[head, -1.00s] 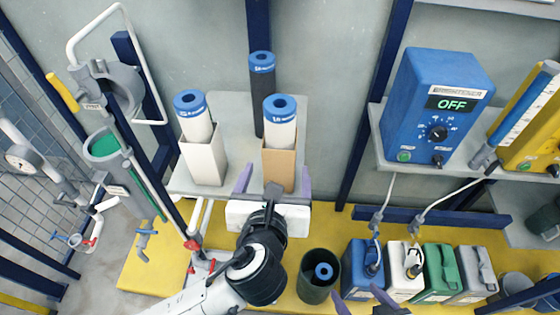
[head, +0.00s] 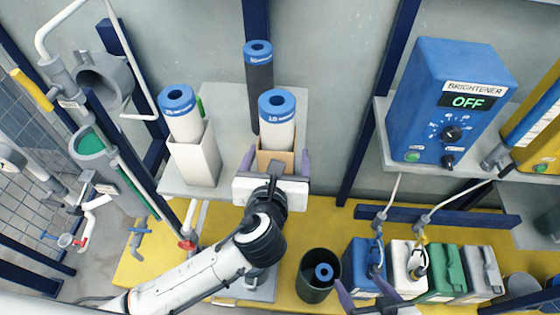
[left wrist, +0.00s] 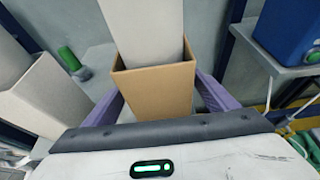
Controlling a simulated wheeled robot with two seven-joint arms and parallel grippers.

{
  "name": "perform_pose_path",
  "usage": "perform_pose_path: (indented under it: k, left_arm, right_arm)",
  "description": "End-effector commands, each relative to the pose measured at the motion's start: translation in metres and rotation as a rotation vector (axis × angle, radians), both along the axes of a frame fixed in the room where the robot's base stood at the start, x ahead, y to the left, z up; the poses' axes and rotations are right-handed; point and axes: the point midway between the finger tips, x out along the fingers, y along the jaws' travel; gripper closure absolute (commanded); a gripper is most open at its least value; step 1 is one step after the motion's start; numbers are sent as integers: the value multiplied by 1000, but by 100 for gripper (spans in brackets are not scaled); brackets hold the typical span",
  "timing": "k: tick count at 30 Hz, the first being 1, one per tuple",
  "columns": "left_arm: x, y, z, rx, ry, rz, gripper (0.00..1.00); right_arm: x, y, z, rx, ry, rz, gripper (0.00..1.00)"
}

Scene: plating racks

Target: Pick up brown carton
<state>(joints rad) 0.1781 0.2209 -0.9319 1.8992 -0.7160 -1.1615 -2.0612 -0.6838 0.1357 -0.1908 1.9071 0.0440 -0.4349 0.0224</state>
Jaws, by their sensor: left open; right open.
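The brown carton (head: 270,158) stands open-topped on a grey shelf, with a blue-capped white roll (head: 277,118) upright in it. My left gripper (head: 277,166) is in front of the carton, its open purple fingers on either side of it; its body hides the carton's lower part. In the left wrist view the brown carton (left wrist: 155,92) sits between the two fingers; whether they touch it I cannot tell. My right gripper (head: 384,300) is open and empty at the bottom of the head view, beside the jugs and away from the carton.
A white carton (head: 197,163) with another blue-capped roll stands left of the brown one. A dark blue-capped roll (head: 259,90) stands behind. A dark bin (head: 312,287) and several jugs (head: 446,275) are below. A blue control box (head: 440,105) is at right.

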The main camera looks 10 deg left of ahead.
Motion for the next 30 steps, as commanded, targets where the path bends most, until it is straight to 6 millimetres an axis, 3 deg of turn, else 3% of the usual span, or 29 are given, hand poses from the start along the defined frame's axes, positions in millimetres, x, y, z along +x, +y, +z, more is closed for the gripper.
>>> perform_pose_path:
  k: [4,9,12,20,30]
  left_arm:
    - [0,0,2,-1,0,-1,24]
    - [0,0,2,-1,0,-1,52]
    - [0,0,3,-1,-3,-1,64]
    - [1,-1,7,-3,-4,-1,65]
    - [1,-1,70,-6,-7,-1,65]
  right_arm:
    - [0,0,1,0,0,0,30]
    - [0,0,1,0,1,0,30]
    - [0,0,2,0,1,0,30]
    - [-1,0,3,0,1,0,30]
    - [-1,0,15,0,2,0,30]
